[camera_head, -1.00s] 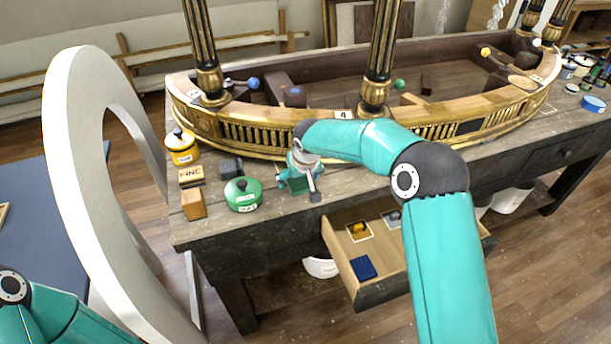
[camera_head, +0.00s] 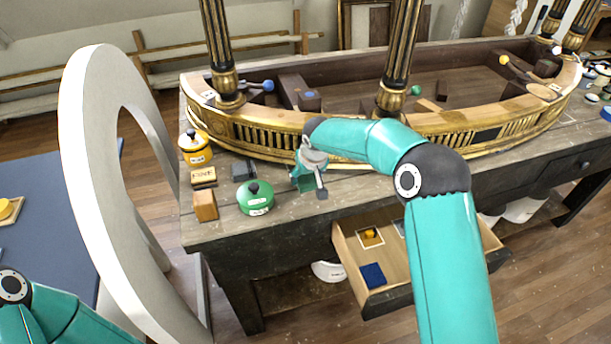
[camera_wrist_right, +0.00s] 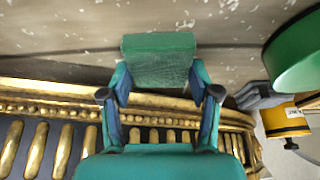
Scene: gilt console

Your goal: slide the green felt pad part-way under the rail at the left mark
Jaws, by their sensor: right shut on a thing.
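The green felt pad (camera_wrist_right: 158,60) is a flat-faced green block held between the fingertips of my right gripper (camera_wrist_right: 160,88) in the wrist view. In the head view, my right gripper (camera_head: 312,178) is at the bench top just in front of the gilt rail (camera_head: 262,136), and mostly hides the pad. The pad is on the bench side, apart from the rail; whether it touches the bench is unclear. The rail also shows in the wrist view (camera_wrist_right: 60,92). A small white label (camera_head: 208,95) sits on the console's left end. My left gripper is out of view.
A green pot (camera_head: 255,202), a wooden block (camera_head: 205,206), a FINE-labelled block (camera_head: 203,178), a dark block (camera_head: 243,170) and a yellow tin (camera_head: 194,152) stand left of my right gripper. An open drawer (camera_head: 350,262) juts out below. A white arch (camera_head: 85,180) stands left.

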